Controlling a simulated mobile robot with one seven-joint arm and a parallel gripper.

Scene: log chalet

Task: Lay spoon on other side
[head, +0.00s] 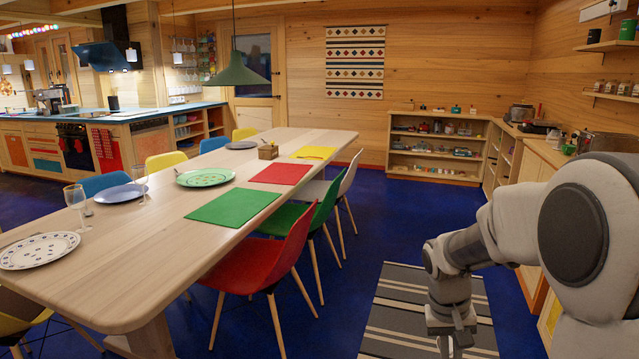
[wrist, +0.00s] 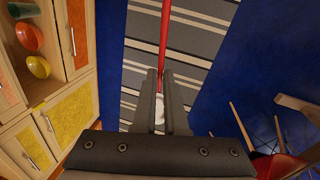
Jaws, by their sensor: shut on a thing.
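My gripper (wrist: 161,88) is shut on a spoon in the wrist view. The spoon's long red handle (wrist: 164,38) sticks out past the fingertips. A pale rounded part shows between the fingers, probably the spoon's other end. The gripper is over the striped rug, away from the table. In the head view my wrist hangs low at the bottom right, and the spoon cannot be made out there. The long wooden table (head: 150,245) stands left of my arm.
Green (head: 233,206), red (head: 280,174) and yellow (head: 314,153) mats lie on the table. Plates and glasses stand on its far side. A red chair (head: 262,265) and a green chair (head: 318,218) line the near side. Beneath my arm lies the striped rug (head: 395,310). Blue floor is open beyond it.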

